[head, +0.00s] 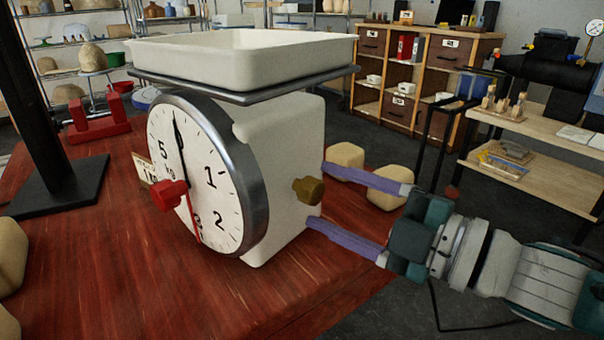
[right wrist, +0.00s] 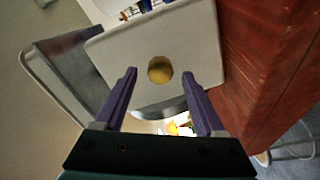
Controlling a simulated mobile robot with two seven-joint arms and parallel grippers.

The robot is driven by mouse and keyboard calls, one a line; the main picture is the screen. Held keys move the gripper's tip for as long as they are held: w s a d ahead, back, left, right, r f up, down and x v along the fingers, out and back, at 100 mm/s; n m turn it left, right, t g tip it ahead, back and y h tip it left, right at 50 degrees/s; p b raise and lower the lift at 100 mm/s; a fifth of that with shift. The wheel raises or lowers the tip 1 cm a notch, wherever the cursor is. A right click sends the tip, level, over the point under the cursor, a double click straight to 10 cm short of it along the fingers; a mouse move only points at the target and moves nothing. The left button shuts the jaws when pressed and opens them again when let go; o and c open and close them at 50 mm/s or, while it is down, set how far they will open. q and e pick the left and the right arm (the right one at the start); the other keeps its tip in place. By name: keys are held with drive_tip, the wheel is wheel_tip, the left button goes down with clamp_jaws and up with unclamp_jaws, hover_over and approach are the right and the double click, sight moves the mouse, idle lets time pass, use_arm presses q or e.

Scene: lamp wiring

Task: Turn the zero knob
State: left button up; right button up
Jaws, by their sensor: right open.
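A white kitchen scale (head: 275,140) with a round dial (head: 205,180) and a white pan (head: 240,58) stands on the red wooden table. A brass-coloured zero knob (head: 308,190) sticks out of the right side of its housing. A red knob (head: 170,194) is in front of the dial. My right gripper (head: 315,195) is open, its two purple fingers spread on either side of the brass knob. In the right wrist view the brass knob (right wrist: 160,69) lies between and just beyond the fingertips, apart from both. My left gripper is not in view.
Tan rounded blocks (head: 390,187) lie on the table behind my right fingers, and others (head: 8,255) at the left edge. A black stand (head: 60,185) and a red object (head: 95,120) stand at the left. The table front (head: 200,300) is clear.

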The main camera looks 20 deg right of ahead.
drive_tip(key=v, duration=0.7)
drive_tip(key=shift+s+d, duration=0.1)
wheel_tip(320, 180, up, 6)
drive_tip(key=s+d+m+g+h+p, duration=0.1)
drive_tip(key=s+m+g+h+p, duration=0.1)
drive_tip(key=m+h+p, duration=0.8)
drive_tip(key=s+r+m+g+p, duration=0.3)
drive_tip(key=s+m+g+p, duration=0.1)
drive_tip(key=s, duration=0.4)
drive_tip(key=s+r+m+g+p, duration=0.3)
drive_tip(key=s+m+g+p, duration=0.1)
drive_tip(key=s, duration=0.3)
wheel_tip(320, 180, up, 38)
drive_tip(key=s+p, duration=0.1)
drive_tip(key=p, duration=3.6)
drive_tip(key=shift+s+a+f+g+p, duration=0.2)
drive_tip(key=shift+s+a+g+p, duration=0.1)
drive_tip(key=shift+a+g+p, duration=0.1)
